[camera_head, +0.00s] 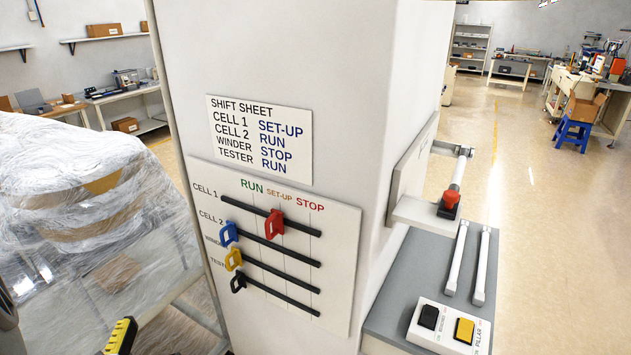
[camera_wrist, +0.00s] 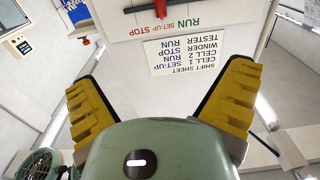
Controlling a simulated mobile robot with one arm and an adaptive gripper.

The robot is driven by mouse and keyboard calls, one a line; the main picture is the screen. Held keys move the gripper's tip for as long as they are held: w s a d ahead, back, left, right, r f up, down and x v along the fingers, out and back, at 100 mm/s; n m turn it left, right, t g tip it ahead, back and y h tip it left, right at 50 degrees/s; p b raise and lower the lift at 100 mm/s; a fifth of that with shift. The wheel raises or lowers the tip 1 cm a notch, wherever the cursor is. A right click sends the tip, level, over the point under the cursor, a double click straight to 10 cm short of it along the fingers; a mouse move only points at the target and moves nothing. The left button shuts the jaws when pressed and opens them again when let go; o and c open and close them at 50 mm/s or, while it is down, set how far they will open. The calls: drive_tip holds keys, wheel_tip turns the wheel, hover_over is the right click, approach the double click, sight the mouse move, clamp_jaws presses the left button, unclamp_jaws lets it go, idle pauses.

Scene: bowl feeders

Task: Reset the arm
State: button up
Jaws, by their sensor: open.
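My gripper (camera_wrist: 162,76) is open and empty, its two yellow ridged fingers spread wide in the wrist view. In the head view only one yellow finger (camera_head: 121,336) shows at the bottom left, apart from the white pillar. The slider board (camera_head: 341,270) is on the pillar's front. The red slider (camera_head: 273,224) is on the CELL 1 track under SET-UP. The blue slider (camera_head: 228,233), yellow slider (camera_head: 233,260) and black slider (camera_head: 237,284) are at the left, RUN end of their tracks. The red slider also shows upside down in the wrist view (camera_wrist: 160,8).
The shift sheet (camera_head: 258,140) is above the board. Plastic-wrapped goods (camera_head: 100,215) stand at left. The floor beyond is open.

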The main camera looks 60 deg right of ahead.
drive_tip(key=d+b, duration=0.1)
drive_tip(key=d, duration=0.9)
drive_tip(key=shift+w+r, duration=0.15)
drive_tip(key=shift+w, duration=0.3)
drive_tip(key=shift+a, duration=0.1)
